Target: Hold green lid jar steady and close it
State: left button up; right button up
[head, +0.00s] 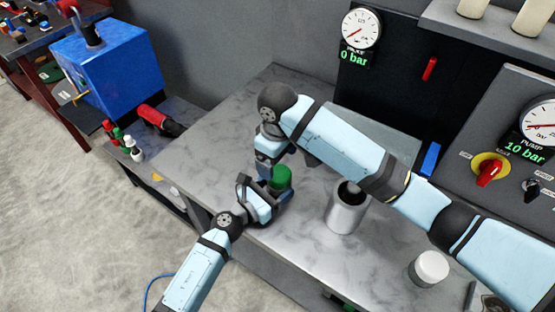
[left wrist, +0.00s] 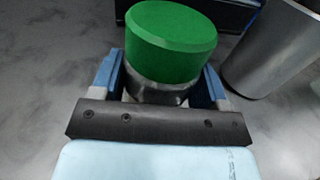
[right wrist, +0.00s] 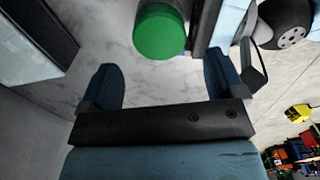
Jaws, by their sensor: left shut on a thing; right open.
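The jar's green lid (head: 281,177) shows on the grey bench, left of the metal cup. In the left wrist view the green lid (left wrist: 172,42) sits on top of the dark jar body (left wrist: 155,92), and the jar stands between the fingers of my left gripper (left wrist: 162,88), which is shut on it. In the head view my left gripper (head: 268,198) is at the jar's near side. My right gripper (head: 272,172) is just above and left of the lid. In the right wrist view my right gripper (right wrist: 172,85) is open and empty, with the green lid (right wrist: 159,32) beyond its fingertips.
A metal cup (head: 346,212) stands right of the jar, holding something dark. A white-lidded jar (head: 429,268) is at the bench's right. Behind are a dark gauge panel (head: 400,60) and a pump panel (head: 500,130). A blue box (head: 110,68) stands off left.

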aim_at(279, 173)
jog(key=n, duration=0.2)
jog(key=a+r+n, duration=0.1)
jog(key=n, duration=0.1)
jog(key=a+r+n, duration=0.1)
jog(key=n, duration=0.2)
jog(key=shift+r+t, duration=0.2)
jog(key=shift+t, duration=0.1)
jog(key=n, duration=0.2)
jog(key=shift+a+r+n, duration=0.1)
jog(key=shift+r+n, duration=0.15)
jog(key=shift+n, duration=0.15)
jog(key=n, duration=0.4)
jog(key=shift+s+d+r, duration=0.15)
jog(key=shift+d, duration=0.25)
jog(key=d+n, duration=0.1)
jog(key=n, duration=0.3)
jog(key=shift+d, duration=0.4)
jog(key=shift+f, duration=4.05)
